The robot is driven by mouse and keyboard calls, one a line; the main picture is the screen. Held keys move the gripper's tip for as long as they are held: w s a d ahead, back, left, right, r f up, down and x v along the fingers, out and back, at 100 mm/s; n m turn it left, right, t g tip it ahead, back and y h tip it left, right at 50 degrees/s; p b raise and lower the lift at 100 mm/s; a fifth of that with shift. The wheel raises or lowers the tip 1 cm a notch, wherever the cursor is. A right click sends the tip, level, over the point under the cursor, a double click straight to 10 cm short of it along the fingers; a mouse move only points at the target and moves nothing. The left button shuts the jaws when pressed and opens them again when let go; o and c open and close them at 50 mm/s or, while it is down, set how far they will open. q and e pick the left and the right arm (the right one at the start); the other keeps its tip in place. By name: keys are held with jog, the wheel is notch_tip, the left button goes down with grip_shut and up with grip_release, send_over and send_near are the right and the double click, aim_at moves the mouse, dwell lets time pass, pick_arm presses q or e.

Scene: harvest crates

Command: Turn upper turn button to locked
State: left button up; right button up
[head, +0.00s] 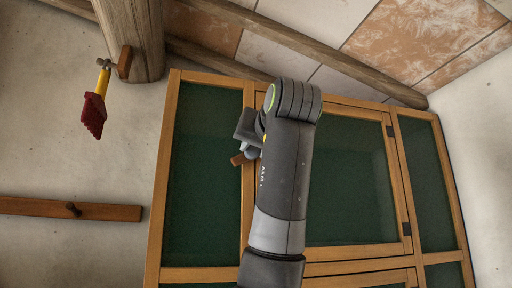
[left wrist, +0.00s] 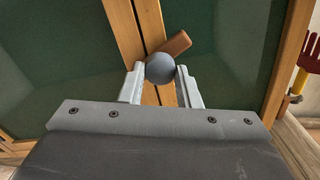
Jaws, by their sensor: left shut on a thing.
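The upper turn button is a brown wooden bar with a round grey knob. In the left wrist view its bar (left wrist: 178,43) sticks out up and to the right of the grey knob (left wrist: 160,68), slanting off the wooden door stile. My left gripper (left wrist: 160,80) is shut on the knob, one finger on each side. In the head view one end of the turn button (head: 238,159) shows left of my left gripper (head: 252,146); my own arm and wrist hide the rest. The cabinet (head: 158,190) has green panels in wooden frames. My right gripper is not in view.
A red hand tool with a yellow handle (head: 94,113) hangs beside a wooden post (head: 135,40) at the upper left. A wooden rail with a peg (head: 100,211) is on the left wall. Dark hinges (head: 407,229) sit on the door's right edge. A beam (head: 320,52) runs above the cabinet.

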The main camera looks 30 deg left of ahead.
pick_arm(q)
jog(key=shift+f+m+b, duration=0.1)
jog(key=shift+m+b, duration=0.75)
jog(key=shift+m, duration=0.45)
jog(key=shift+m+b, duration=0.65)
jog(key=shift+m, duration=0.85)
jog(key=o, duration=1)
